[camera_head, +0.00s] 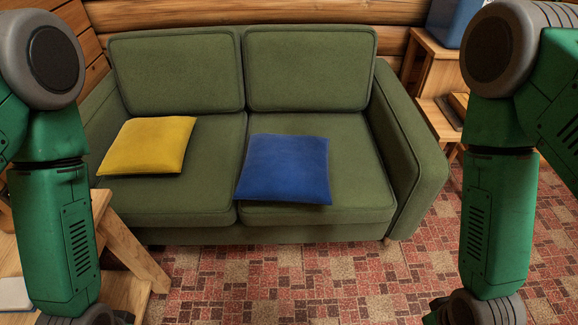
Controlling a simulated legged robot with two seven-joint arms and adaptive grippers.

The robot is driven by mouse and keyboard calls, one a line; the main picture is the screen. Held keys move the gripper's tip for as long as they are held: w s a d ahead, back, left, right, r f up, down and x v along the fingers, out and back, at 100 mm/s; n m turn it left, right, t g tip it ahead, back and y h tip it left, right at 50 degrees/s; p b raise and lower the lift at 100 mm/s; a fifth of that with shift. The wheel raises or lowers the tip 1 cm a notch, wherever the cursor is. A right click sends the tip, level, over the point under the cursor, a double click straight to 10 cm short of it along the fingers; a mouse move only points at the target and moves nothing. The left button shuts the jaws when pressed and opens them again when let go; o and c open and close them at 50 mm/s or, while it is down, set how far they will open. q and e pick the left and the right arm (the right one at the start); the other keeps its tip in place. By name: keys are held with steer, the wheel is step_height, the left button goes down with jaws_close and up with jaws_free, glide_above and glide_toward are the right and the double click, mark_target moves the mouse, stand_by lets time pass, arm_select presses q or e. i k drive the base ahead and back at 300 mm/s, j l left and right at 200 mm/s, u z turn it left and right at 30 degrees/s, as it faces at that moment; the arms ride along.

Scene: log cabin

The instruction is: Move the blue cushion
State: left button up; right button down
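The blue cushion (285,168) lies flat on the right seat of the green sofa (318,68), near the seat's front edge and the gap between the two seats. My two green arms hang at the left and right sides of the view, in front of the sofa and apart from the cushion. Both arms run out of the picture at the bottom, and neither gripper's fingers can be seen. Nothing touches the cushion except the sofa.
A yellow cushion (148,146) lies on the left seat. A wooden table (125,240) stands at the lower left. A wooden shelf unit (432,62) with a blue box (453,20) stands right of the sofa. The patterned floor (300,280) before the sofa is clear.

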mark_target(276, 167)
steer(key=u, duration=0.75)
steer(key=l+u, duration=1.35)
steer(key=k+l, duration=0.1)
steer(key=l, duration=0.25)
steer(key=k+l+u, duration=0.1)
steer(key=l, duration=0.2)
steer(key=k+l, duration=0.15)
steer(key=l, duration=0.2)
